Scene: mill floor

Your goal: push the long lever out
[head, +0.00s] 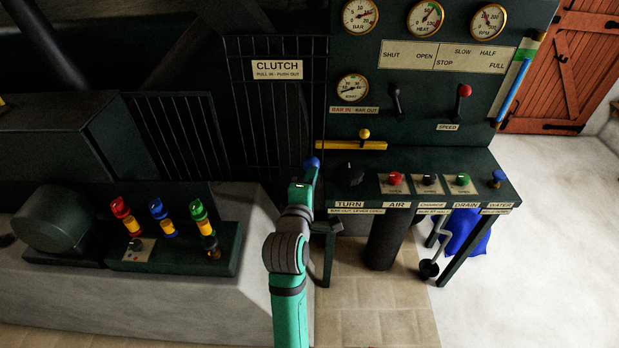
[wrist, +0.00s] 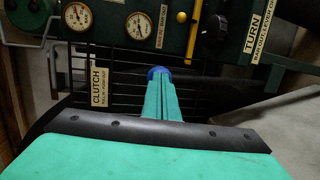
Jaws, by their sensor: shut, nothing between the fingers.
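A blue round knob (head: 313,162) shows right at the tip of my gripper (head: 309,175) in the head view. It is probably the end of the long lever; the shaft is hidden behind my gripper and the dark background. In the wrist view the blue knob (wrist: 157,72) sits just beyond the closed fingertips (wrist: 160,84), touching or very close; I cannot tell which. My gripper is shut and empty. The clutch sign (head: 277,70), reading "PULL IN - PUSH OUT", hangs on the dark grille to the upper left of the knob. It also shows in the wrist view (wrist: 98,86).
The control bench (head: 415,168) with its several knobs stands right of my gripper. A yellow bar (head: 350,145) with a yellow knob is above right. Red, blue and green switches (head: 158,212) stand on a panel at left. The pale floor at right is clear.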

